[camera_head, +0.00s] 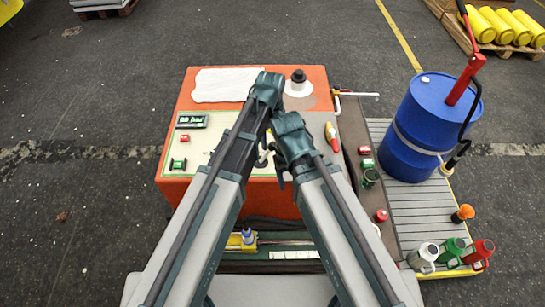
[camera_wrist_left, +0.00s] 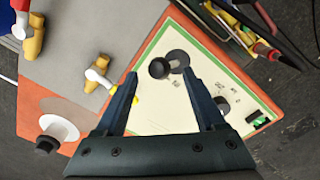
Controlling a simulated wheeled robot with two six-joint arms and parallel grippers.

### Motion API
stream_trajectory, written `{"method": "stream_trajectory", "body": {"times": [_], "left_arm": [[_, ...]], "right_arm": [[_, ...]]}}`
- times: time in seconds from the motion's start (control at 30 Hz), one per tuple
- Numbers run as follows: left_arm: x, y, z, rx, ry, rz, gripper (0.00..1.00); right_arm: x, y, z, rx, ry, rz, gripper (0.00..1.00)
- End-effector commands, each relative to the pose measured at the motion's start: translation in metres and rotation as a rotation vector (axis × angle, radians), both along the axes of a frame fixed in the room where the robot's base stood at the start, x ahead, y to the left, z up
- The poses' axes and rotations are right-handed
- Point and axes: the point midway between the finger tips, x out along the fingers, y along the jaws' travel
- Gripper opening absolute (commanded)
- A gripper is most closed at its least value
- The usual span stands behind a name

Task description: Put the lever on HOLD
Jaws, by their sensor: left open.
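In the left wrist view a lever with a round black knob (camera_wrist_left: 159,67) stands on the cream control panel (camera_wrist_left: 165,116), beside a dark round base. My left gripper (camera_wrist_left: 160,75) is open, with one finger on each side of the knob and the tips level with it in the picture. I cannot tell how far above the knob the fingers are. The panel's small lettering, including any HOLD mark, is too blurred to read. My right gripper is hidden.
The orange console (camera_head: 313,75) carries a white sheet (camera_head: 224,85) and a white cone with a black top (camera_head: 298,79). A yellow-handled valve (camera_wrist_left: 97,75) stands close to the left finger. A blue drum (camera_head: 424,115) stands right of the console.

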Motion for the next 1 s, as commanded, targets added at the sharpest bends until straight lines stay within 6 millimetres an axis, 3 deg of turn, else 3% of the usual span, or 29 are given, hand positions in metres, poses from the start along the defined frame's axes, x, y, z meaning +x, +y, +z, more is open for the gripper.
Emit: {"method": "stream_trajectory", "body": {"times": [0.03,0.4,0.6,0.87,1.0], "left_arm": [[0.0,0.0,-0.015,0.0,0.0,0.0,0.71],[0.001,-0.001,-0.065,0.0,0.0,0.0,0.71],[0.001,-0.001,-0.076,0.0,0.0,0.0,0.71],[0.001,-0.001,-0.075,0.0,0.0,0.0,0.71],[0.001,-0.001,-0.075,0.0,0.0,0.0,0.5]], "right_arm": [[0.0,0.0,-0.015,0.0,0.0,0.0,0.66],[0.0,0.0,-0.065,0.0,0.0,0.0,0.66],[0.0,0.0,-0.076,0.0,0.0,0.0,0.66],[0.0,0.0,-0.075,0.0,0.0,0.0,0.66],[0.0,0.0,-0.075,0.0,0.0,0.0,0.66]]}}
